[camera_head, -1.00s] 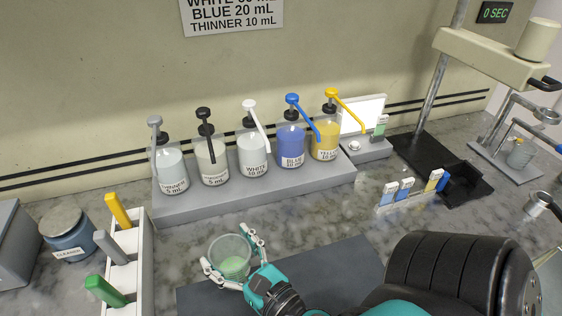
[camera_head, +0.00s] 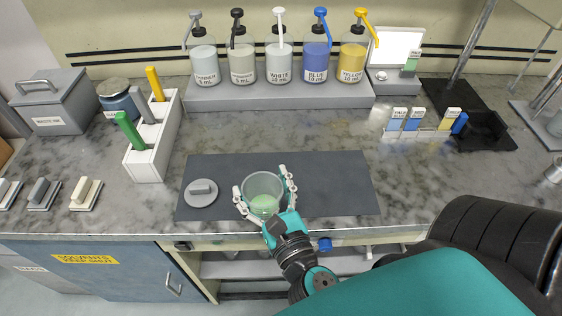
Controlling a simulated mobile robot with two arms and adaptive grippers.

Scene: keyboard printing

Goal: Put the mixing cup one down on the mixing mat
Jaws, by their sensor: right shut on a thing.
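The mixing cup (camera_head: 263,184) is a clear cup with pale green contents. It appears over the front middle of the dark grey mixing mat (camera_head: 335,180). My right gripper (camera_head: 264,188) is shut on the cup, with a finger on each side. The cup looks upright. I cannot tell whether its base touches the mat. My left gripper is not in view.
A round grey lid (camera_head: 201,193) lies on the mat left of the cup. A grey stand (camera_head: 280,95) with several pump bottles is behind. A white holder (camera_head: 150,150) with coloured handles stands at left. The mat's right part is clear.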

